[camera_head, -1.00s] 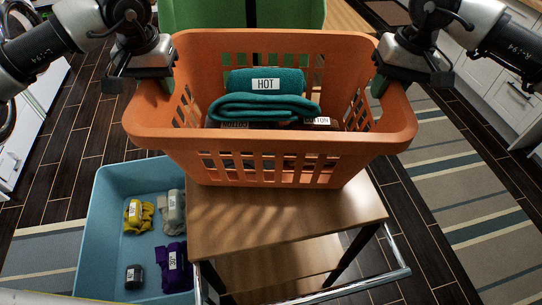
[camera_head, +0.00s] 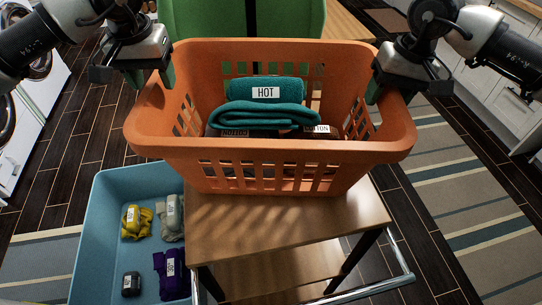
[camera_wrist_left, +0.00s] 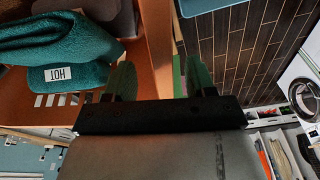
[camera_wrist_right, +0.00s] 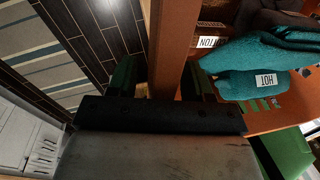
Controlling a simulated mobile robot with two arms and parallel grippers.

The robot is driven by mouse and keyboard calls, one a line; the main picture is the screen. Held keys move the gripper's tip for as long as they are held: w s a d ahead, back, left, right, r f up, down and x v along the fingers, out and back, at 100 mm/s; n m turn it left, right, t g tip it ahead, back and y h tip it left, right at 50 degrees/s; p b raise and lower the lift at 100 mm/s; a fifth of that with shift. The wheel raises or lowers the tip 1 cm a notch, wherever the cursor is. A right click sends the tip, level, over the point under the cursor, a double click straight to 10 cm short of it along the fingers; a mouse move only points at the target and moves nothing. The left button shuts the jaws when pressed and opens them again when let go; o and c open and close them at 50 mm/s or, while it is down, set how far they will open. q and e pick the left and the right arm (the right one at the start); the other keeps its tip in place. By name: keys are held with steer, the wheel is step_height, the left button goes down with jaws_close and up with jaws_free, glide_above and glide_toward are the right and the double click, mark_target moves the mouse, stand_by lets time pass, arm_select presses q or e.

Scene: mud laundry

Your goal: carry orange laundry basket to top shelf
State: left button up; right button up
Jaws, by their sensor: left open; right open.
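The orange laundry basket (camera_head: 275,151) stands upright on the wooden top of a small shelf cart (camera_head: 290,215). Inside it lie folded teal cloths (camera_head: 262,115) with a HOT label and darker items with COTTON labels. My left gripper (camera_head: 150,77) is open at the basket's left rim; in the left wrist view its fingers (camera_wrist_left: 158,80) point down, with the orange wall near or between them. My right gripper (camera_head: 385,85) is open at the right rim; in the right wrist view the orange rim runs between its fingers (camera_wrist_right: 163,78). Whether the fingers touch the rim is unclear.
A blue bin (camera_head: 105,215) with several labelled cloths stands on the floor at the lower left. A green object (camera_head: 240,18) is behind the basket. White washers are at the left, white cabinets (camera_head: 510,95) at the right. A striped rug (camera_head: 465,200) lies right.

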arm_select(q)
steer(key=r, duration=0.5)
steer(key=s+r, duration=0.1)
steer(key=r, duration=0.2)
steer(key=shift+s, duration=0.1)
steer(key=shift+r, duration=0.1)
arm_select(e)
step_height(320, 180, up, 12)
steer(key=d, duration=0.2)
arm_select(q)
steer(key=shift+s, duration=0.1)
arm_select(e)
steer(key=shift+d+f, duration=0.1)
steer(key=shift+f, duration=0.1)
